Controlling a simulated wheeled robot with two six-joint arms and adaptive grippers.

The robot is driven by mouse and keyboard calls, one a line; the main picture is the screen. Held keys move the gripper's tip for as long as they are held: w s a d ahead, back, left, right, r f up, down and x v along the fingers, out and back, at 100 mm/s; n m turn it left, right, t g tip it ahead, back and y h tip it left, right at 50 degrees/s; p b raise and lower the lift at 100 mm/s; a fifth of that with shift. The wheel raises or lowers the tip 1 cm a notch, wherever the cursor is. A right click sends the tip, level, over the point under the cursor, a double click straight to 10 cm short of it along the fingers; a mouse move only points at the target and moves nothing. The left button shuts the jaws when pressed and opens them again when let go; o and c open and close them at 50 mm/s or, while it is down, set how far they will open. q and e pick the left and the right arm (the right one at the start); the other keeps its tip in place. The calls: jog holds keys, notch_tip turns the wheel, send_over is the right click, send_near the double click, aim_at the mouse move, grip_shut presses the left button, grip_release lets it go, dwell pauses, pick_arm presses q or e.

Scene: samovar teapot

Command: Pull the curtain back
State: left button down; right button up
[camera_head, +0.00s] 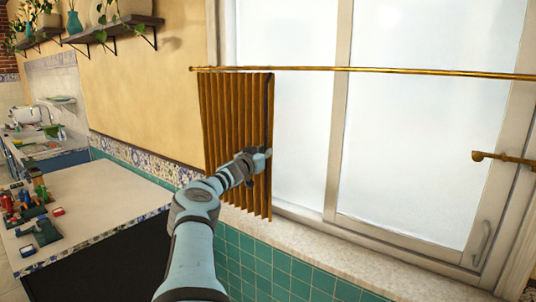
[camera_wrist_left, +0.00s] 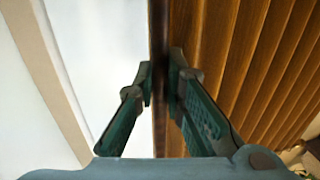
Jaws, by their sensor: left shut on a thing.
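The brown pleated curtain (camera_head: 225,115) hangs from a thin brass rod (camera_head: 360,71) and is bunched at the left end of the window. The rest of the window glass is uncovered. My left gripper (camera_head: 258,158) is at the curtain's right edge, a bit below its middle height. In the left wrist view the curtain (camera_wrist_left: 250,60) fills the right side, and my left gripper (camera_wrist_left: 160,85) is shut on its dark edge strip, with a finger on either side. My right gripper is not in view.
The window (camera_head: 415,150) has a pale frame and a light stone sill (camera_head: 350,260) above green tiles. A brass holder (camera_head: 500,157) sticks out at the right. A counter (camera_head: 95,205) with small coloured items stands at left. Plant shelves (camera_head: 90,33) hang above.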

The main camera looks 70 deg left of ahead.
pick_arm(q)
jog(key=c, duration=1.8)
grip_release()
jog(key=shift+w+d+r, duration=0.1)
jog(key=shift+w+r, duration=0.1)
jog(key=shift+w, duration=0.05)
jog(key=shift+o, duration=0.7)
jog(key=shift+w+d, duration=0.1)
jog(key=shift+w, duration=0.1)
jog(key=shift+s, duration=0.1)
notch_tip(320, 180, up, 10)
jog(key=shift+f, duration=0.1)
